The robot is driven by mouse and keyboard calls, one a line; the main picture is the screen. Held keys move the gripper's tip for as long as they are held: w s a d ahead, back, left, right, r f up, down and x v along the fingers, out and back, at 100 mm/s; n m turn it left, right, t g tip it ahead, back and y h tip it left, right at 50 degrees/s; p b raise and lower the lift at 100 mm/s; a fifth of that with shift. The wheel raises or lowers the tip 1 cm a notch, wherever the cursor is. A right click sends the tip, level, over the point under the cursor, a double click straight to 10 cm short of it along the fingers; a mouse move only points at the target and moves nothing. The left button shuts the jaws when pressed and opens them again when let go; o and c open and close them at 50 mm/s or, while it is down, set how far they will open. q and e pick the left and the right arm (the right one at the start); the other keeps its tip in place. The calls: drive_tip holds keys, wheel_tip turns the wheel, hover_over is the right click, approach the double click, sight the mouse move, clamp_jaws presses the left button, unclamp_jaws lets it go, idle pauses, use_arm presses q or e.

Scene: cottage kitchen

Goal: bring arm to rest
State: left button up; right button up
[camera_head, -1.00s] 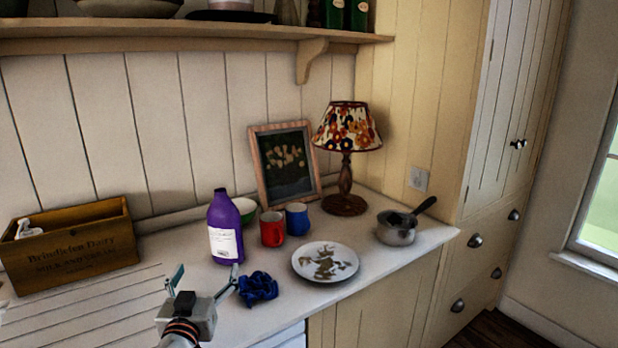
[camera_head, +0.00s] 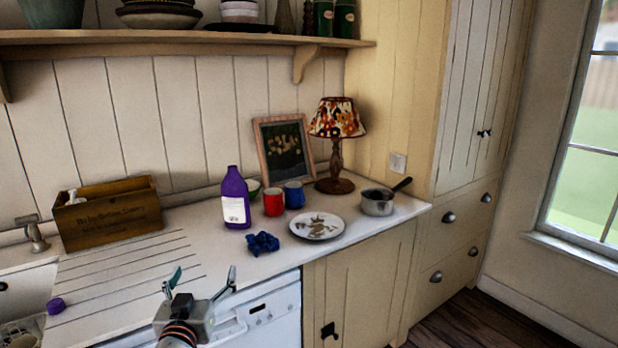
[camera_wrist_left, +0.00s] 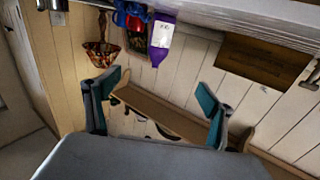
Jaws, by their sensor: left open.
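My left gripper (camera_head: 200,284) is open and empty in the head view. It is in front of the worktop's front edge, over the white dishwasher front in the picture. In the left wrist view its two teal-padded fingers (camera_wrist_left: 158,100) stand wide apart with nothing between them. That view is upside down and shows the purple bottle (camera_wrist_left: 161,38), the lamp (camera_wrist_left: 102,50) and the wooden box (camera_wrist_left: 255,62) beyond the fingers. My right gripper is in neither view.
On the worktop stand the purple bottle (camera_head: 235,200), a crumpled blue cloth (camera_head: 262,243), a red mug (camera_head: 273,203), a blue mug (camera_head: 294,195), a plate (camera_head: 330,231), a saucepan (camera_head: 376,203) and a wooden box (camera_head: 108,215). A purple cap (camera_head: 56,306) lies at left. The ribbed drainer is otherwise bare.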

use_arm(q)
drive_tip(key=s+d+f+m+g+h, duration=0.1)
drive_tip(key=s+f+g, duration=0.1)
drive_tip(key=s+f, duration=0.5)
drive_tip(key=s+d+f+m+g+h, duration=0.15)
drive_tip(key=s+f, duration=0.25)
drive_tip(key=f, duration=0.7)
drive_tip(key=s+f+m+g, duration=0.1)
drive_tip(key=s+f+g, duration=0.1)
drive_tip(key=s+f, duration=0.5)
drive_tip(key=s+d+f+m+g+h, duration=0.1)
drive_tip(key=s+f, duration=0.7)
drive_tip(key=s, duration=0.5)
drive_tip(key=shift+d+g, duration=0.3)
drive_tip(key=shift+g, duration=0.05)
